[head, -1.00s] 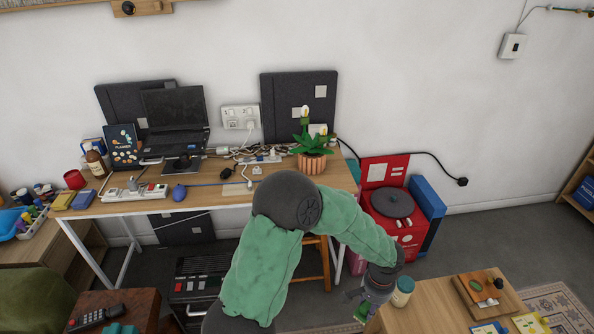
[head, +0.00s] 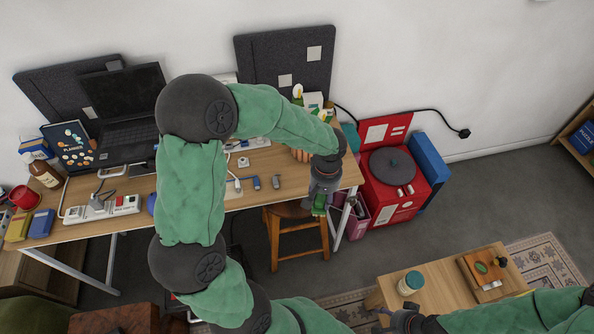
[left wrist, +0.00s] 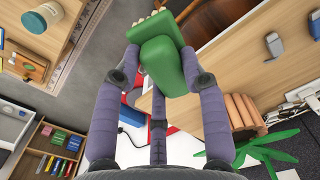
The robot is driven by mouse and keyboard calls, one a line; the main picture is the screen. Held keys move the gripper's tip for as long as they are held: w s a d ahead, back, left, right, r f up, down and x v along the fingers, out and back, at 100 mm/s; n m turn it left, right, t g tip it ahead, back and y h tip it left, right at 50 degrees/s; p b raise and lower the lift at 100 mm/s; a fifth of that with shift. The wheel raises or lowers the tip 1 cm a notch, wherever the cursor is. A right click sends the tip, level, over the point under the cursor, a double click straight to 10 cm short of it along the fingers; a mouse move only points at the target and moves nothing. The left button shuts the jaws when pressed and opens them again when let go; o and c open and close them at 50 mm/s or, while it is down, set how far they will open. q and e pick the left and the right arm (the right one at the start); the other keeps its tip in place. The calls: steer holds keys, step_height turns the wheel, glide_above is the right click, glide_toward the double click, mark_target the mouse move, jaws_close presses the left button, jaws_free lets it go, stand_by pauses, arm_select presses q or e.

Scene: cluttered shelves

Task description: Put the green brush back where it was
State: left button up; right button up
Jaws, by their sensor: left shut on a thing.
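My left gripper (head: 320,200) is shut on the green brush (left wrist: 165,62), near the right front corner of the desk (head: 262,200). In the left wrist view the brush sits between the fingertips (left wrist: 160,65), its green back toward the camera and a little of its pale bristles showing at the far end. In the head view only a small green part of the brush (head: 319,209) shows below the gripper. I cannot tell its exact height over the desk edge. My right gripper (head: 400,320) is at the bottom edge, partly cut off; its jaws are unclear.
A potted plant in a terracotta pot (left wrist: 243,113) stands close to the left gripper. Small grey and blue sticks (head: 276,182) lie on the desk. A stool (head: 285,215) is below, a red record player (head: 395,170) to the right. The low table (head: 440,277) holds a jar (head: 410,283).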

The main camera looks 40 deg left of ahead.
arm_select(q)
steer(key=s+a+r+n+p, duration=0.2)
steer(key=s+r+n+p, duration=0.1)
steer(key=r, duration=0.3)
arm_select(e)
step_height(320, 180, up, 5)
arm_select(q)
steer(key=shift+n, duration=0.3)
steer(key=w+a+f+b, duration=0.1)
steer(key=w+a+f, duration=0.1)
steer(key=a, duration=0.1)
steer(key=w+a+f+b, duration=0.1)
steer(key=w+a+f, duration=0.2)
steer(key=a, duration=0.1)
steer(key=w+a+f+b, duration=0.1)
steer(key=w+a+f, duration=0.2)
steer(key=shift+w+a+f, duration=0.15)
steer(key=shift+a+f, duration=0.05)
steer(key=shift+w+a+f+b, duration=0.15)
steer(key=shift+f+b, duration=0.35)
steer(key=shift+f, duration=0.5)
steer(key=shift+w+a+f+b, duration=0.15)
steer(key=shift+f+b, duration=0.35)
steer(key=shift+f, duration=0.45)
arm_select(e)
steer(key=shift+f, duration=2.85)
